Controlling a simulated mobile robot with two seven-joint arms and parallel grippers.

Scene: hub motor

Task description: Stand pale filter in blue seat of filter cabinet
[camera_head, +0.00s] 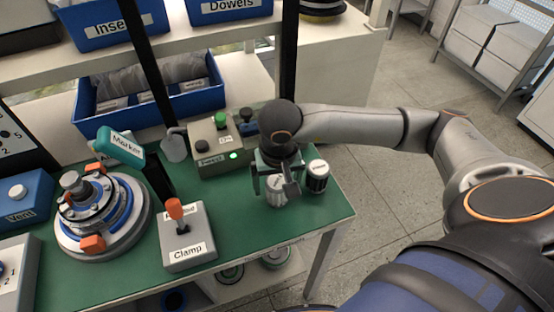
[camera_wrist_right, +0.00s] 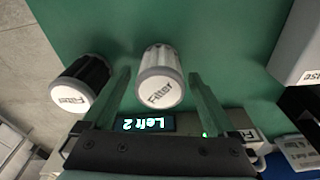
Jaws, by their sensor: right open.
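The pale filter (camera_head: 277,193) stands on the green bench near its right side, with its white lid labelled "Filter" up; it also shows in the right wrist view (camera_wrist_right: 160,78). My right gripper (camera_head: 275,180) is over it and open. In the right wrist view its two fingers (camera_wrist_right: 160,88) straddle the pale filter with a gap visible on each side. A dark filter (camera_head: 317,177) with a white lid stands just right of it, outside the fingers (camera_wrist_right: 82,82). I cannot make out the filter cabinet or its blue seat. My left gripper is not in view.
A grey box with a green light (camera_head: 220,150) stands behind the filters. A clamp lever box (camera_head: 188,240) stands to the left, and a round hub motor fixture (camera_head: 100,215) beyond it. A lit display reads "Left 2" (camera_wrist_right: 147,124). Blue bins (camera_head: 150,100) stand at the back.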

